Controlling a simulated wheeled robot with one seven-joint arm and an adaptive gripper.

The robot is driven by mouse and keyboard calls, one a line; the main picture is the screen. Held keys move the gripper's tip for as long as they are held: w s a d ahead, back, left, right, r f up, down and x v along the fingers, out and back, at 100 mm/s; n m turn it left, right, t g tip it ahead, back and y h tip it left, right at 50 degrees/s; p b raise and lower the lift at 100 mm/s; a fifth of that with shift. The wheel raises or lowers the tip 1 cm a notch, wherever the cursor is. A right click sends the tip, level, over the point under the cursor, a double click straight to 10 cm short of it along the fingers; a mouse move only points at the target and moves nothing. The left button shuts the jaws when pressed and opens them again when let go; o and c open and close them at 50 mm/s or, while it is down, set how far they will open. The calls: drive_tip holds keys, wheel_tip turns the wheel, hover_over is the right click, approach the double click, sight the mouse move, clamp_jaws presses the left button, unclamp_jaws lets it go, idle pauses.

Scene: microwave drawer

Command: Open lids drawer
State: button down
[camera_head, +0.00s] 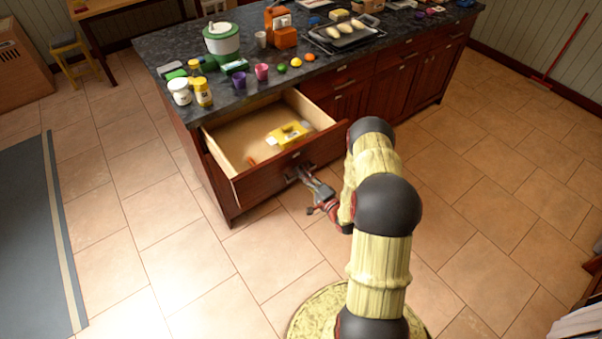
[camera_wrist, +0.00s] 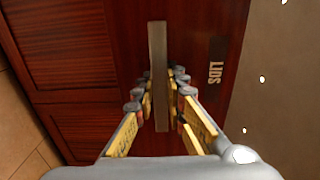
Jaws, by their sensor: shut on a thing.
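The lids drawer (camera_head: 262,161) is pulled well out of the dark wood island in the head view, with a yellow box (camera_head: 288,134) and a small orange thing inside. Its reddish wood front (camera_wrist: 205,30) fills much of the wrist view and bears the word LIDS. A grey metal bar handle (camera_wrist: 158,60) stands out from the front. My gripper (camera_wrist: 160,85) is shut on the handle, with one finger on each side of it. In the head view my gripper (camera_head: 300,177) is at the middle of the drawer front, and the handle is mostly covered by the fingers.
The island's dark countertop (camera_head: 170,47) holds jars, cups, fruit, a green and white container and a tray of food. Closed drawers and doors (camera_head: 405,80) lie right of the open drawer. The tiled floor (camera_head: 180,235) is clear around the drawer. A blue-grey mat (camera_head: 35,235) lies at the left.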

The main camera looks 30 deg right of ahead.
drive_tip(key=c, duration=1.8)
unclamp_jaws()
drive_tip(key=s, duration=1.2)
drive_tip(key=shift+d, duration=0.25)
